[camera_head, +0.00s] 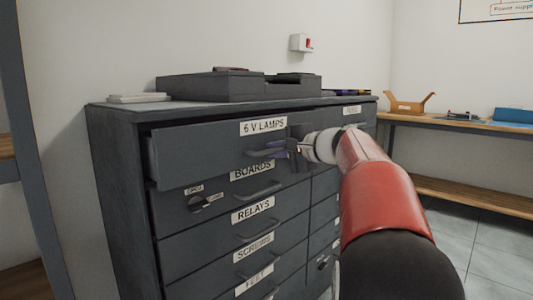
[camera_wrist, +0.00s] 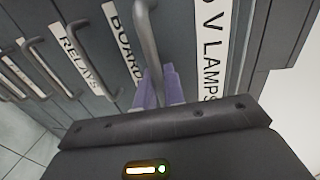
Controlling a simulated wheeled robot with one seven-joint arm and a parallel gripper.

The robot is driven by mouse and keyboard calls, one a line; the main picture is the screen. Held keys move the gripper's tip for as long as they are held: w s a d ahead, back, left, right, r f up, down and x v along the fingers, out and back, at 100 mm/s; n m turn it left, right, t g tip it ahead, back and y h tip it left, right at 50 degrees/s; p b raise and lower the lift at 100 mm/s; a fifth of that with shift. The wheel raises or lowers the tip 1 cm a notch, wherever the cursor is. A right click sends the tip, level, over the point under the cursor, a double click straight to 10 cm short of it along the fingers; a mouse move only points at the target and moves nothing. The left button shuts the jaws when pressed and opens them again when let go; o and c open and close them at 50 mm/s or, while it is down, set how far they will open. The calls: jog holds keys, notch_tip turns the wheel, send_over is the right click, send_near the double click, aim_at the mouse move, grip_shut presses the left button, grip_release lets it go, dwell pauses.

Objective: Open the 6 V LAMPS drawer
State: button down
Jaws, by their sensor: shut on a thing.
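The 6 V LAMPS drawer (camera_head: 205,157) is the top left drawer of a dark grey cabinet. It stands out past the drawers below, so it is partly open. Its white label (camera_head: 263,126) also shows in the wrist view (camera_wrist: 213,45). My gripper (camera_head: 280,148) is at the front of this drawer, below the label. Its purple fingers (camera_wrist: 158,88) are shut on the metal drawer handle (camera_wrist: 148,38). The fingers and wrist hide much of the handle in the head view.
Below are the BOARDS (camera_head: 252,172), RELAYS (camera_head: 253,211), SCREWS and FEET drawers, with handles sticking out. A dark knob (camera_head: 199,203) is on the BOARDS drawer. Dark boxes (camera_head: 210,86) lie on the cabinet top. A wooden bench (camera_head: 460,125) stands right, beyond open floor.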

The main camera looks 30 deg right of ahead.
jog(key=f+b+v, duration=0.1)
jog(key=f+v, duration=0.1)
jog(key=v, duration=0.8)
jog(key=s+f+b+v, duration=0.1)
jog(key=f+v, duration=0.1)
jog(key=v, duration=0.9)
jog(key=shift+f, duration=0.2)
jog(key=shift+s+d, duration=0.1)
jog(key=shift+d, duration=0.05)
jog(key=c, duration=1.6)
grip_release()
jog(key=shift+o, duration=0.2)
jog(key=p+v, duration=0.1)
jog(key=v, duration=0.7)
